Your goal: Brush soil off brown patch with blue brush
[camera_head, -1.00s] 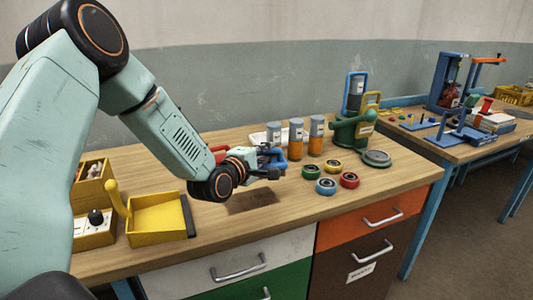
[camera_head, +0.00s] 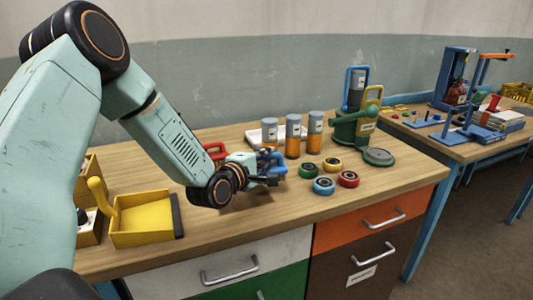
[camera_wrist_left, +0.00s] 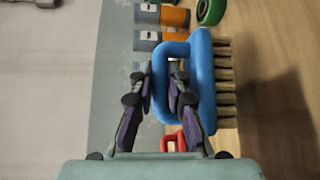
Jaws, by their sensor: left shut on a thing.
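The blue brush (camera_wrist_left: 206,85) has a looped blue handle and a row of tan bristles on its right side in the wrist view. My left gripper (camera_wrist_left: 165,80) is shut on its handle. In the head view the left gripper (camera_head: 268,170) is low over the wooden bench, with part of the blue brush (camera_head: 279,160) showing beyond it. A darker brown area (camera_wrist_left: 285,115) lies beside the bristles in the wrist view; I cannot tell whether it is the brown patch, soil or shadow. The arm hides most of it in the head view. My right gripper is out of view.
A yellow dustpan (camera_head: 146,221) stands left of the gripper. Several coloured discs, including a red one (camera_head: 348,179), lie to the right. Orange-and-grey cylinders (camera_head: 293,137) and a green machine (camera_head: 352,128) stand behind. The bench front edge is near.

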